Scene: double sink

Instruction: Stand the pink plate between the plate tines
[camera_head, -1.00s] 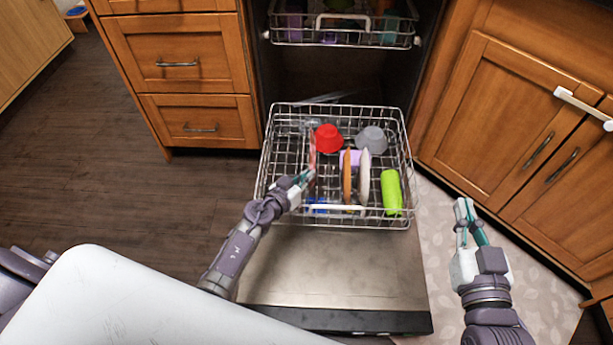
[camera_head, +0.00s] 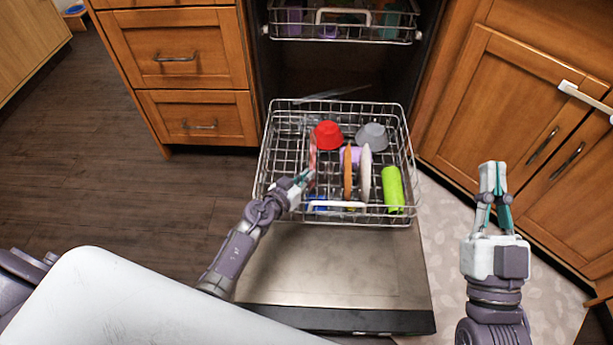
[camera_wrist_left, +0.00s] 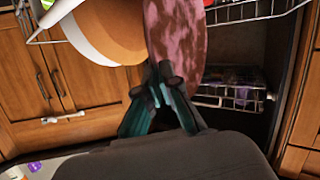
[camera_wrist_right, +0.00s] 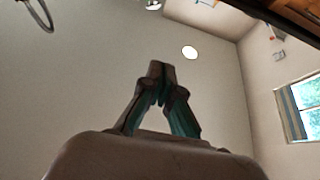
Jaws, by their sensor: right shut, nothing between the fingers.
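The pink plate (camera_head: 312,158) stands on edge in the left part of the lower rack (camera_head: 268,170), seen nearly edge-on. In the left wrist view its mottled pink face (camera_wrist_left: 176,35) rises from between the fingertips. My left gripper (camera_head: 304,180) is shut on the plate's near edge. Whether the plate's lower edge sits between tines cannot be told. An orange plate (camera_head: 347,172) and a white plate (camera_head: 365,172) stand upright to its right. My right gripper (camera_head: 493,190) is shut and empty, right of the rack; its closed fingers also show in the right wrist view (camera_wrist_right: 161,85).
A red bowl (camera_head: 328,134), a grey bowl (camera_head: 372,136), a purple item (camera_head: 355,156), a green cup (camera_head: 393,189) and a blue item (camera_head: 317,203) are in the rack. The upper rack (camera_head: 340,38) and open door (camera_head: 330,270) bound the space.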

